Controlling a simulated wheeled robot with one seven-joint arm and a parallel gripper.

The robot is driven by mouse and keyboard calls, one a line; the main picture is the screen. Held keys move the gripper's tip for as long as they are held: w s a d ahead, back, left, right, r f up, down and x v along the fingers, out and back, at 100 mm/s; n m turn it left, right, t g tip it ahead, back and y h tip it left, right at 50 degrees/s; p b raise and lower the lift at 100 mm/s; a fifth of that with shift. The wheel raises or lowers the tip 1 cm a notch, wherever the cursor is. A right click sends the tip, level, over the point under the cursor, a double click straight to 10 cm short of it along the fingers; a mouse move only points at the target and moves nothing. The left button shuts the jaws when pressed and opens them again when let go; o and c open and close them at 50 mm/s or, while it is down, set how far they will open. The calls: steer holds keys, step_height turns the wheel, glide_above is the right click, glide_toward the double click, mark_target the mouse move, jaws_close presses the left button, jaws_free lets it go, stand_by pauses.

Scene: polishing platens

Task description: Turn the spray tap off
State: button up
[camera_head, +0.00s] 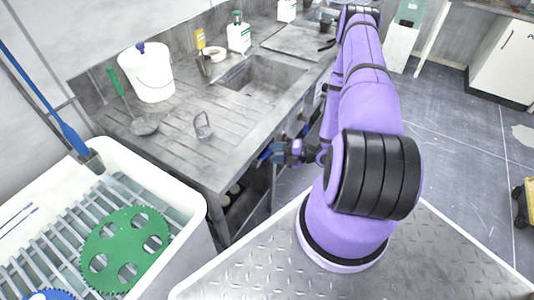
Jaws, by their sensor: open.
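Small dark fittings (303,117) show along the bench front, partly hidden by my arm. I cannot tell whether one of them is the spray tap, or how its handle stands. The bench has a sunken sink (258,82).
On the bench stand a white bucket (150,78), a wire-like holder (203,128) and bottles (238,36). Floor at right is mostly clear.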

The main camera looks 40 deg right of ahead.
mark_target(267, 153)
steer(key=shift+x, duration=1.7)
jaws_close()
